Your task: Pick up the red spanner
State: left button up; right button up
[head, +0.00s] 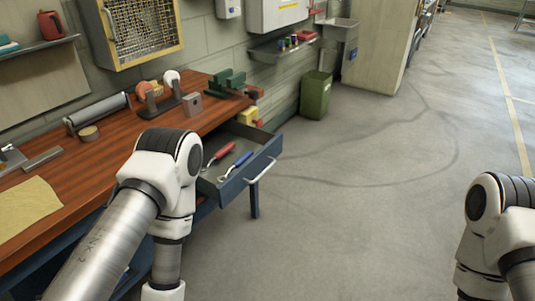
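The red spanner (221,152) lies in the open drawer (256,171) under the wooden workbench. Its red handle shows, and its lower end runs toward my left arm. A blue-handled spanner (238,163) lies beside it to the right, apart from it. My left arm stands in front of the bench and hides the drawer's left part. My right arm is at the right edge, away from the bench. Both grippers are out of view.
The workbench (117,123) carries a vice (224,83), a grinder (160,92) and a yellow cloth (27,205). The drawer's blue front with a light handle juts out over the floor. A green bin (315,95) stands by the wall. The floor (360,200) is clear.

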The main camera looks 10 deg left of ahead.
aim_at(230, 146)
jog(key=u, duration=2.05)
jog(key=i+j+z, duration=0.1)
jog(key=j, duration=0.25)
jog(key=i+j+z, duration=0.1)
jog(key=j, duration=0.25)
jog(key=i, duration=0.1)
